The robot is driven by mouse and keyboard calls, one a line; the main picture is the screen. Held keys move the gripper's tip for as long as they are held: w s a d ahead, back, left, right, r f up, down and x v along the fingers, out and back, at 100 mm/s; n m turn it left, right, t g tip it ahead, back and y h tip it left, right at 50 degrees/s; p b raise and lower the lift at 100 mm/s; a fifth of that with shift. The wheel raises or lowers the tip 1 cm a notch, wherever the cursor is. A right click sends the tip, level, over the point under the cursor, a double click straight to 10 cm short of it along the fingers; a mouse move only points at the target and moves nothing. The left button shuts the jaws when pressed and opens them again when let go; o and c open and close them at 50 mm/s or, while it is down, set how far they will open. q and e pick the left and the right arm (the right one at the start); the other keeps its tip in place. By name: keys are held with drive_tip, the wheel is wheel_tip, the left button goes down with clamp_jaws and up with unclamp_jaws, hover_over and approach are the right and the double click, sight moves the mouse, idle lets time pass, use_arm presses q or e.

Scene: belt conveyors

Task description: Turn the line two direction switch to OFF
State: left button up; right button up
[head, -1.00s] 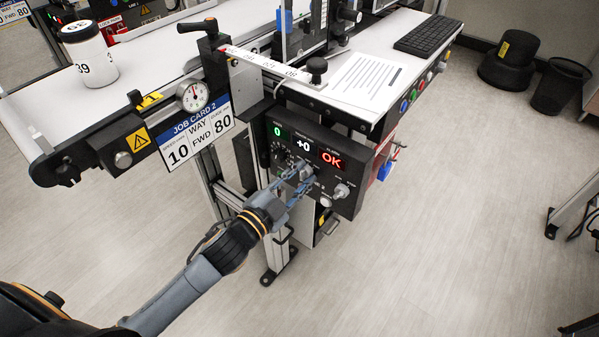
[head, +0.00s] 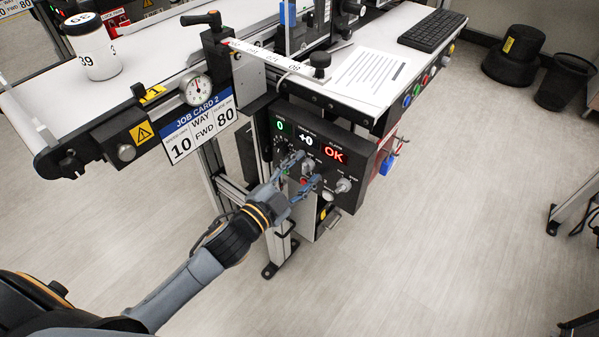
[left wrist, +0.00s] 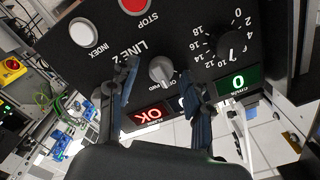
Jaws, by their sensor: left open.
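The line two direction switch is a small grey knob (left wrist: 161,70) on the black control panel (head: 352,200). It sits beside the LINE 2 lettering, with small position labels partly hidden; I cannot read which one it points to. In the head view the knob (head: 308,166) shows between my fingertips. My left gripper (head: 306,169) is open, its fingers on either side of the knob with gaps visible in the left wrist view (left wrist: 158,76). Contact is not visible. My right gripper is not in view.
The panel also has a green 0 display (left wrist: 237,82), a red OK display (left wrist: 150,115), a numbered dial (left wrist: 230,45), a red STOP button (left wrist: 134,4) and a white INDEX button (left wrist: 84,32). The conveyor (head: 150,75) and job card (head: 197,123) stand above left.

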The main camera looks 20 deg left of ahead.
use_arm(q)
drive_tip(key=v, duration=1.2)
idle(0.3)
